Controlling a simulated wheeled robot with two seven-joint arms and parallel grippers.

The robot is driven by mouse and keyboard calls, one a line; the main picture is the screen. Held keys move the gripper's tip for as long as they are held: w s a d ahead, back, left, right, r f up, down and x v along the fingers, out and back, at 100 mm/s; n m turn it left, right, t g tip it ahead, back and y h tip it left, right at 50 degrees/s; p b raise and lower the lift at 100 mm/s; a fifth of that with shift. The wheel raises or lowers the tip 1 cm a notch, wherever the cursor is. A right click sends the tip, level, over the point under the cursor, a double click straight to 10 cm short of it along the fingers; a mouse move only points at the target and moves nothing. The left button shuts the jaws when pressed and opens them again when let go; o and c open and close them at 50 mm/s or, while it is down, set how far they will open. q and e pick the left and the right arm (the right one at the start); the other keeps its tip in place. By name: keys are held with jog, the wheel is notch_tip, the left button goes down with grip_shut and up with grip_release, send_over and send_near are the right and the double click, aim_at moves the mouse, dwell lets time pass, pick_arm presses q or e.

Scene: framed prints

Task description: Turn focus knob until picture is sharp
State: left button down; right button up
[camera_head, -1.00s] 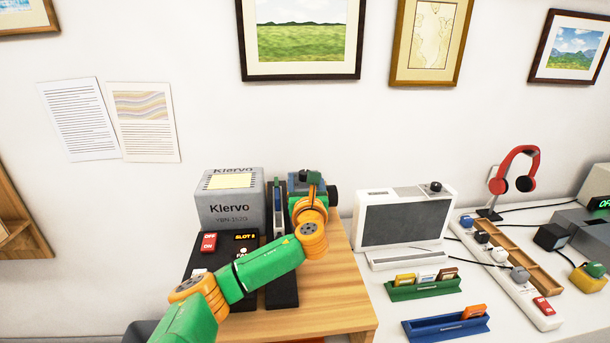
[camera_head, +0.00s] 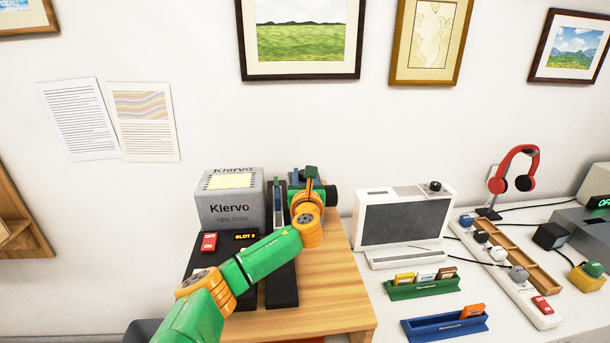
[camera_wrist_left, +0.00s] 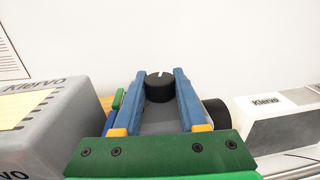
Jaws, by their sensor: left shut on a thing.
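The focus knob (camera_wrist_left: 159,90) is a black round knob with a white mark on top, which points nearly straight away from me in the left wrist view. It sits on top of a grey device with a black lens barrel (camera_head: 325,195) at its right. My left gripper (camera_wrist_left: 160,84) has its two blue fingers on either side of the knob, shut on it. In the head view my left gripper (camera_head: 309,180) and wrist cover much of the device and the knob. My right gripper is not in view. I see no projected picture on the wall.
A grey Klervo box (camera_head: 229,212) and a black switch panel (camera_head: 215,262) stand left of the device. A white unit with a dark grey panel (camera_head: 404,224) stands to the right. Card holders (camera_head: 424,289) and a power strip (camera_head: 540,315) lie further right.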

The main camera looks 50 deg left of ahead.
pick_arm(q)
jog(key=shift+a+r+m+t+h+p, duration=0.1)
jog(key=shift+r+m+t+h+p, duration=0.2)
jog(key=shift+m+t+h+p, duration=0.25)
jog(key=shift+s+f+m+t+h, duration=0.1)
jog(key=shift+f+m+t+h, duration=0.05)
jog(key=shift+m+t+h, duration=0.5)
jog(key=shift+a+f+m+t+h+b, duration=0.1)
jog(key=shift+f+m+t+h+b, duration=0.2)
jog(key=shift+m+t+h, duration=0.4)
jog(key=shift+h+b, duration=0.4)
jog(key=shift+h, duration=0.2)
jog(key=shift+r+m+t+h, duration=0.2)
jog(key=shift+m+t+h, duration=0.2)
jog(key=shift+m+h, duration=0.1)
jog(key=shift+c, duration=2.2)
grip_release()
